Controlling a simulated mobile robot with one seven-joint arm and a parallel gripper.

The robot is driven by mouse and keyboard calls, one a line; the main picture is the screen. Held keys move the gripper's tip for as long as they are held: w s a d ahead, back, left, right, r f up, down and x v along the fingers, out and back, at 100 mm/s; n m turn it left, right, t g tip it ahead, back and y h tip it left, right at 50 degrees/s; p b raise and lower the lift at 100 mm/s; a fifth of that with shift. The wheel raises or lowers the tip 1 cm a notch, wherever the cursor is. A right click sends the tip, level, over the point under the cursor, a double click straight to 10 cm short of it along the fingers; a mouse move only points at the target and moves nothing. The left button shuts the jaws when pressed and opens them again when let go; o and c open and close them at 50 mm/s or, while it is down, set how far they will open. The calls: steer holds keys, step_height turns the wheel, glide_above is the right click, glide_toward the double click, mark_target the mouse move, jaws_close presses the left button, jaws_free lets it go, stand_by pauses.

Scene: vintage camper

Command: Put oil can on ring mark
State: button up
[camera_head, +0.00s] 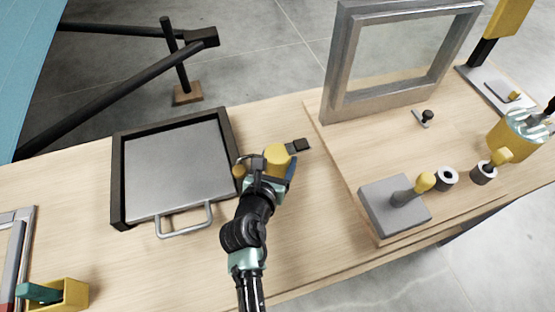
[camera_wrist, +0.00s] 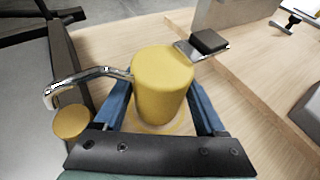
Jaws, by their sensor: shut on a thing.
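The oil can is a yellow cylinder (camera_head: 277,155) with a bent chrome tube on its left and a black-tipped lever on its right. In the wrist view the oil can (camera_wrist: 163,85) stands upright between the blue fingers of my gripper (camera_wrist: 160,115). My gripper (camera_head: 268,170) is shut on it. A pale yellowish ring mark (camera_wrist: 184,126) shows on the wood around the can's base; most of it is hidden by the can and gripper. I cannot tell whether the base touches the wood.
A black-edged tray (camera_head: 172,172) with a metal handle lies just left of my gripper. A raised board (camera_head: 345,150) at right carries a grey frame (camera_head: 333,65), a grey block (camera_head: 375,205) and small knobbed parts. A yellow box (camera_head: 72,297) is at front left. Bare wood lies in front.

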steer(key=shift+f, duration=0.15)
steer(key=o, duration=1.6)
steer(key=shift+c, duration=0.2)
